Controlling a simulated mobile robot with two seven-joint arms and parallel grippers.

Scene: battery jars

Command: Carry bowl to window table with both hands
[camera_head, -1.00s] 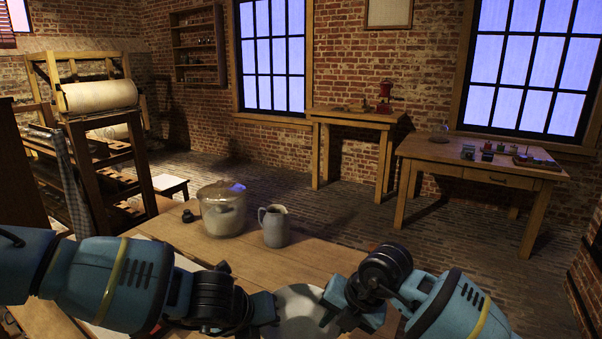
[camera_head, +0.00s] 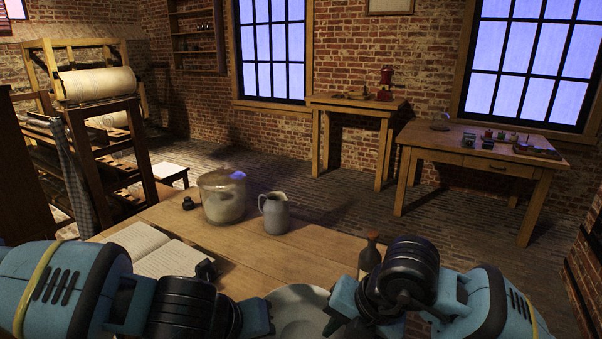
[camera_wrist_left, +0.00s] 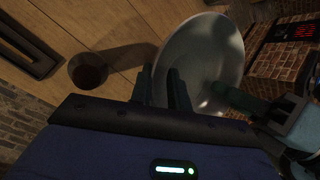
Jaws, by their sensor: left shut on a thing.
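The pale round bowl (camera_head: 296,303) is at the bottom middle of the head view, between my two grippers, its near part cut off. It also shows in the left wrist view (camera_wrist_left: 210,60), tilted in the picture. My left gripper (camera_head: 268,318) is shut on the bowl's left rim; its two dark fingers show in the wrist view (camera_wrist_left: 163,88). My right gripper (camera_head: 336,312) is at the opposite rim; its jaw gap is hidden. A wooden table (camera_head: 480,158) stands below the right window, with small items on it. Another table (camera_head: 355,103) stands left of it, between the windows.
On the near wooden table (camera_head: 330,245) are a glass jar (camera_head: 222,200), a grey jug (camera_head: 275,214), an open book (camera_head: 155,250) and a dark bottle (camera_head: 370,255) close to my right gripper. A loom (camera_head: 95,110) stands left. Brick floor lies open before the far tables.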

